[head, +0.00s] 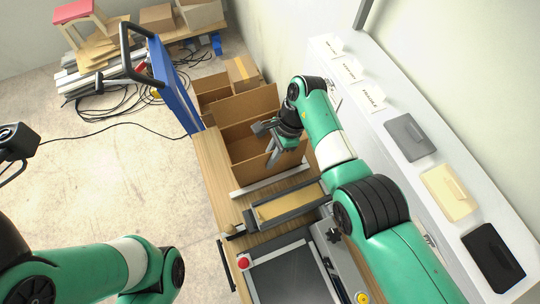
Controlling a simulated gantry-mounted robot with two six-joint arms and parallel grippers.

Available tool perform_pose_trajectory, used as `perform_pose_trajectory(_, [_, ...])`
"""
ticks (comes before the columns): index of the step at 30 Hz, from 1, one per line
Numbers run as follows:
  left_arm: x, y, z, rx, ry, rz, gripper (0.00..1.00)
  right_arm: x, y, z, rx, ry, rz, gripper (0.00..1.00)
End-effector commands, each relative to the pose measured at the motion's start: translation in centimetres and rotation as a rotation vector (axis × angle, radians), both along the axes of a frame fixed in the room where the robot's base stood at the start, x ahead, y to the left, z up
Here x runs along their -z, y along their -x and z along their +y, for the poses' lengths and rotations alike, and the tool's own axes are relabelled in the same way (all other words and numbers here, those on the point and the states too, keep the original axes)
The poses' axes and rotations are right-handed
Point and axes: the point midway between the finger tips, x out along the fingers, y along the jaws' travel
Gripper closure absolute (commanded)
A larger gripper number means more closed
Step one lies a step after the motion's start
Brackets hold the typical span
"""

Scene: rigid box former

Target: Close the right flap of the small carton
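The small brown carton (245,148) stands on the wooden bench in the middle of the head view. Its top is open, and a tall flap (247,105) stands up at its far side. My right gripper (271,150) is over the carton's right part, pointing down at the opening. The gripper and arm hide much of the right flap, so its angle and any contact with it cannot be told. The gap between the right fingertips is not clear. A dark part that looks like my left gripper (15,150) is at the left picture edge, far from the carton.
More cartons (241,72) stand behind. A blue cart (172,85) is to the left. A metal frame (275,208) and a red button (243,262) are in front. A white shelf (385,125) with cards and coloured plates runs along the right.

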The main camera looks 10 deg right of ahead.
Motion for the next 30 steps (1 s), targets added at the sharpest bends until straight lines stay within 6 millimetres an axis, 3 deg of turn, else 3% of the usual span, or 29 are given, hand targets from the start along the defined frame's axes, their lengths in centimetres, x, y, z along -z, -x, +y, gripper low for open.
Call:
perform_pose_trajectory(3, [0.0,0.0,0.0,0.000,0.000,0.000,0.50,0.0,0.0,0.0,0.000,0.000,0.000,0.65])
perform_pose_trajectory(14, [-0.2,0.0,0.0,0.000,0.000,0.000,0.50,-0.7,-0.2,-0.2,0.001,0.000,-0.003,0.65])
perform_pose_trajectory(17, [-0.5,0.0,0.0,0.000,0.000,0.000,0.50,-2.1,-0.5,-0.7,0.002,-0.001,-0.005,0.65])
perform_pose_trajectory(25, [-0.6,0.0,0.0,0.000,0.000,0.000,0.50,-8.3,-1.6,-3.2,0.002,-0.001,-0.005,0.65])
perform_pose_trajectory(30, [-0.2,0.0,0.0,0.000,0.000,0.000,0.50,-9.9,-1.9,-3.9,0.001,0.000,-0.001,0.65])
